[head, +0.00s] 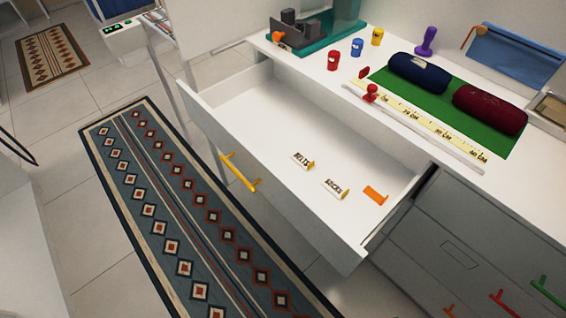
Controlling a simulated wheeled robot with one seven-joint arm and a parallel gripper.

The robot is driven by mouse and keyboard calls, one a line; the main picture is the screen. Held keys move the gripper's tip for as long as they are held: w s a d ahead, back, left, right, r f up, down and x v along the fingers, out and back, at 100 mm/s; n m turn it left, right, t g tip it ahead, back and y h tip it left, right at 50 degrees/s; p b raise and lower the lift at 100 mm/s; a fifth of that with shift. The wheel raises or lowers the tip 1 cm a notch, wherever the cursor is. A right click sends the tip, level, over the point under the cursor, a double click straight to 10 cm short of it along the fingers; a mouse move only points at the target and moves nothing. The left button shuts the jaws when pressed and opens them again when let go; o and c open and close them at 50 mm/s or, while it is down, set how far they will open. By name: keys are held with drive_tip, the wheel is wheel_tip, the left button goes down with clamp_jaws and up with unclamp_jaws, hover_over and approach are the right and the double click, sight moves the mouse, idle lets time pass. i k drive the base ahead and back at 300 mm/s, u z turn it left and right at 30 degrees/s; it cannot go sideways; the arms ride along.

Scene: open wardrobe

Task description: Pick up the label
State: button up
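Two small white labels with black lettering lie in the open white drawer (262,142). One label (302,161) seems to read "BELTS", and the other label (335,188) seems to read "SOCKS". Each has a yellowish end piece. A small orange piece (375,195) lies to their right near the drawer's right wall; no lettering shows on it. The three pieces lie apart from each other. My gripper is not in view.
The drawer has a yellow handle (240,172) on its front. The white top above holds a green mat (440,100) with dark blue and dark red rolls, a yellow measuring strip (425,122) and small coloured cans. A patterned rug (185,215) covers the floor in front.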

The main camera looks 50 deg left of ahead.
sight(297, 157)
drive_tip(key=u, duration=1.8)
drive_tip(key=k, duration=0.4)
drive_tip(key=u, duration=0.1)
drive_tip(key=i, duration=0.8)
drive_tip(key=z, duration=0.25)
